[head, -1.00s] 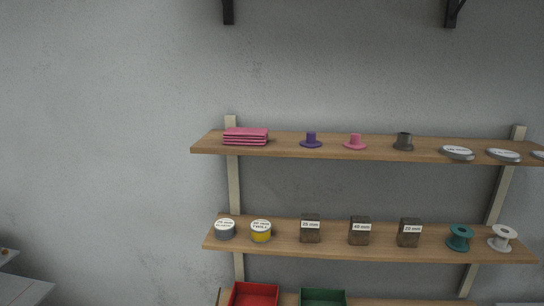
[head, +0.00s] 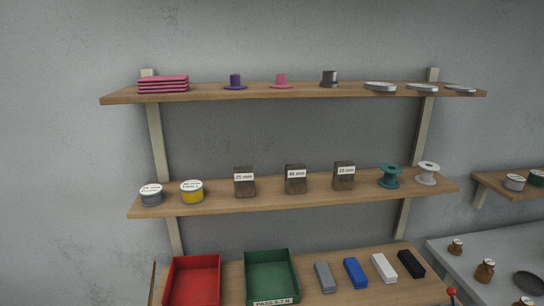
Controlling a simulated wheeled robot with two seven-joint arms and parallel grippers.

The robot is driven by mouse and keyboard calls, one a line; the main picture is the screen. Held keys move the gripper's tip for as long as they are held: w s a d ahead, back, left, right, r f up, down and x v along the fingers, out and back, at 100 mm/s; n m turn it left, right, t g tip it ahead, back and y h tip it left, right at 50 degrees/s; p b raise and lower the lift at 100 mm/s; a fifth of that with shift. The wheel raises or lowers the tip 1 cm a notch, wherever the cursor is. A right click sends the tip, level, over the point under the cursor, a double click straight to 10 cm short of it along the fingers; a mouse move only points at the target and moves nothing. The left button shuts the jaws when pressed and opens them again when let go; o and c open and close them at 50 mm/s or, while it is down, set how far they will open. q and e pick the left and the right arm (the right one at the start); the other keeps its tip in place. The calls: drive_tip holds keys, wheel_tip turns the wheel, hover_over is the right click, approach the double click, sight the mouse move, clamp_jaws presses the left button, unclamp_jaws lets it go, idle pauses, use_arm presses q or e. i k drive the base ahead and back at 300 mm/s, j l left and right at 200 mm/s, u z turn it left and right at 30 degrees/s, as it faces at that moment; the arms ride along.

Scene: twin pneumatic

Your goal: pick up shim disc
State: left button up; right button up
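Three flat grey discs lie in a row at the right end of the top shelf (head: 210,95): a left disc (head: 380,88), a middle disc (head: 422,88) and a right disc (head: 460,89). They look like the shim discs. They are seen almost edge-on, and any labels on their tops cannot be read now. Neither of my grippers is in view.
The top shelf also holds pink plates (head: 163,84) and small flanged pieces. The middle shelf (head: 220,204) holds tins, blocks and spools. Below are a red tray (head: 194,258), a green tray (head: 270,254) and several bars. A grey surface (head: 500,262) is at right.

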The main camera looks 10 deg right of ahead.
sight(451, 87)
drive_tip(key=z, duration=2.15)
drive_tip(key=i+j+u, duration=0.2)
drive_tip(key=j+u, duration=0.25)
drive_tip(key=j, duration=0.15)
drive_tip(key=i, duration=0.05)
